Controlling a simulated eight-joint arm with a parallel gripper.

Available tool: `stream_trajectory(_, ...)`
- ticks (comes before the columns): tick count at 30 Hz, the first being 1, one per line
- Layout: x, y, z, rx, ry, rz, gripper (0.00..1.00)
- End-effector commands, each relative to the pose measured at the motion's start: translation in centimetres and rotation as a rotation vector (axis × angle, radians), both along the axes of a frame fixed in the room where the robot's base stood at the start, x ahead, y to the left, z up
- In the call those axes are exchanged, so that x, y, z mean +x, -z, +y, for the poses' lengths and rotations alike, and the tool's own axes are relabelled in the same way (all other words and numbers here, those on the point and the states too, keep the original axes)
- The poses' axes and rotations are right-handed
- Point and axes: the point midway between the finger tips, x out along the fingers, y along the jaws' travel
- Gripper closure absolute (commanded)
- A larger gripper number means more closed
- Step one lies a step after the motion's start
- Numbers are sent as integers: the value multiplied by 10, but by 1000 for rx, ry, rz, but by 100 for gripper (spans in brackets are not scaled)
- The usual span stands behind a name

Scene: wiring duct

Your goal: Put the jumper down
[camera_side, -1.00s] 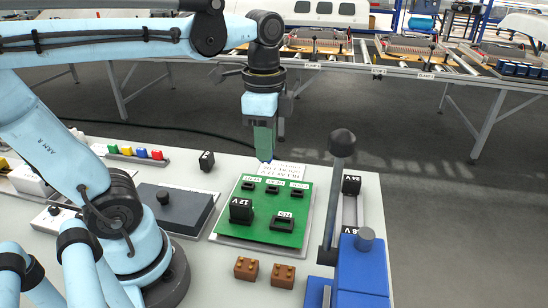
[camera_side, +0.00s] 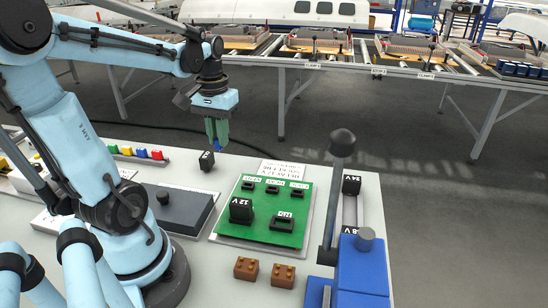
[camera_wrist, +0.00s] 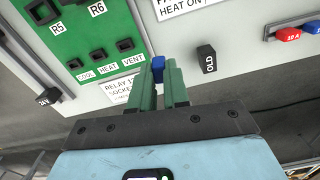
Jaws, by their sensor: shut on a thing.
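The jumper is a small blue piece (camera_wrist: 158,66) held between the green fingertips of my gripper (camera_wrist: 159,72) in the wrist view. In the side view my gripper (camera_side: 217,139) points down, shut on the jumper, whose blue tip (camera_side: 217,146) shows between the fingers. It hangs above the bench's back part, just right of and higher in the picture than a small black block (camera_side: 206,160). In the wrist view this block, marked OLD (camera_wrist: 207,58), stands right of the fingers. The height of the jumper over the bench is hard to tell.
The green board (camera_side: 233,212) with black sockets and a 12 V relay (camera_side: 241,210) lies right of my gripper. A white label card (camera_side: 283,168) is behind it. A tall black-knobbed lever (camera_side: 342,145) stands further right. Coloured fuses (camera_side: 141,153) stand at left.

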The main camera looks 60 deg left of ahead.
Motion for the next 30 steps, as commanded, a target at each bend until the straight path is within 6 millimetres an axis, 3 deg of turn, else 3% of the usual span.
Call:
stream_trajectory(8, -15, 14, 28, 0, -147, 0, 100)
stream_trajectory(21, -56, 65, 103, 0, -142, 0, 100)
stream_trajectory(30, -63, 80, 118, 0, -136, 0, 100)
